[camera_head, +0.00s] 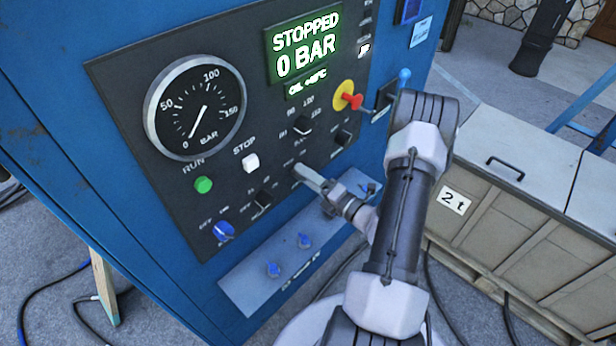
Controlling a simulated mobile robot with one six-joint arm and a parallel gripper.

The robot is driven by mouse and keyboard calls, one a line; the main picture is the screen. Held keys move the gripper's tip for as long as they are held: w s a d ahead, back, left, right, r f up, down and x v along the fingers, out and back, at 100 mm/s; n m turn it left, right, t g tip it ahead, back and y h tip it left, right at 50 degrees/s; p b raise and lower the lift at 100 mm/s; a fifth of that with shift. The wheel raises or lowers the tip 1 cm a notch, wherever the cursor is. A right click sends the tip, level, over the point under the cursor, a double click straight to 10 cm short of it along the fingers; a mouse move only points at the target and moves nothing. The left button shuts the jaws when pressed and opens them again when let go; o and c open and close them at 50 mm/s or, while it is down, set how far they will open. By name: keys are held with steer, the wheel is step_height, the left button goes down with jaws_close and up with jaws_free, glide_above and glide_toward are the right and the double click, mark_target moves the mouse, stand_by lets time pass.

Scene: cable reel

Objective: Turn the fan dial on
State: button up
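The control panel (240,130) is a dark plate on a blue cabinet and carries several dials. A blue dial (223,231) sits at its lower left and a black dial (262,200) is right of it. Two more black dials are higher up, one below the display (302,124) and one farther right (343,137). The labels are too small to tell which is the fan dial. My gripper (302,174) points at the panel's lower right, its fingertips at or very near the panel face. The fingers cover whatever is there, and their gap cannot be made out.
The display (305,45) reads STOPPED, 0 BAR. A round gauge (195,107), green RUN button (203,184), white STOP button (250,163) and red-and-yellow switch (348,97) share the panel. A grey plate with blue knobs (295,250) lies below. A crate (510,190) stands right.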

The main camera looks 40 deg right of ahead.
steer(key=s+d+p, duration=0.1)
steer(key=s, duration=1.6)
steer(key=shift+s+d+p, duration=0.2)
steer(key=shift+p, duration=0.15)
steer(key=w+a+r+n+g+y+b, duration=0.2)
steer(key=a+n+g+y, duration=0.15)
steer(key=a+n, duration=0.3)
steer(key=w+a+r+n+g+y+b, duration=0.1)
steer(key=w+a+r+n+g+y, duration=0.15)
steer(key=a+n+g, duration=0.45)
steer(key=w+a+r+n+g+y+b, duration=0.2)
steer(key=a+r+n+y, duration=0.1)
steer(key=a+n, duration=0.4)
steer(key=s+a+r+n+h+b, duration=0.2)
steer(key=s+a+r+n+h, duration=0.1)
steer(key=n, duration=0.9)
steer(key=s+a+r+n+h+b, duration=0.3)
steer(key=a+n, duration=0.5)
steer(key=n, duration=0.4)
steer(key=shift+a+r+h, duration=0.2)
steer(key=shift+r+h, duration=0.3)
steer(key=shift+h, duration=0.6)
